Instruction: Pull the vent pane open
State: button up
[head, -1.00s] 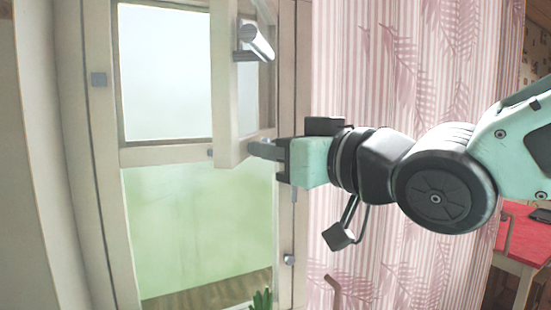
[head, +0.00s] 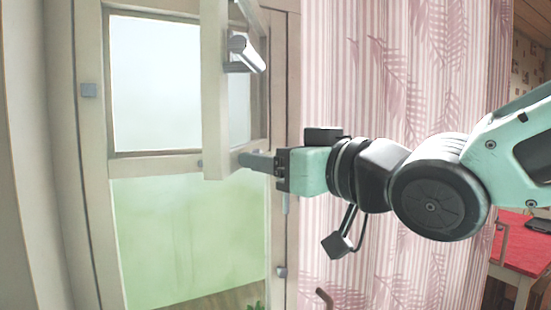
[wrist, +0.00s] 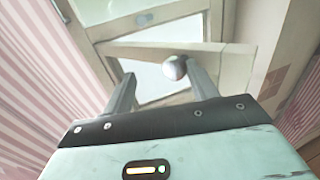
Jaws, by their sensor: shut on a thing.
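The vent pane (head: 214,110) is a cream-framed upper pane. It stands swung partly out from the window frame. A silver lever handle (head: 245,53) is on its edge. My gripper (head: 245,159) reaches in from the right at the pane's lower corner, below the handle. It is shut on the pane's frame edge. In the wrist view, the two fingers (wrist: 157,80) stand apart with the pane's frame (wrist: 150,50) around their tips. A round silver knob end (wrist: 174,67) shows close to the right finger. The exact contact of the fingertips is hard to see.
A fixed lower pane (head: 190,235) sits below, with small grey catches (head: 88,90) on the frame. A pink striped curtain (head: 370,70) hangs close behind my arm. A red table (head: 525,240) stands at far right.

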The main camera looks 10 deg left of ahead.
jog(key=shift+w+d, duration=0.25)
jog(key=v, duration=1.2)
jog(key=shift+s+a+b, duration=0.15)
jog(key=shift+b, duration=0.15)
jog(key=shift+f, duration=0.1)
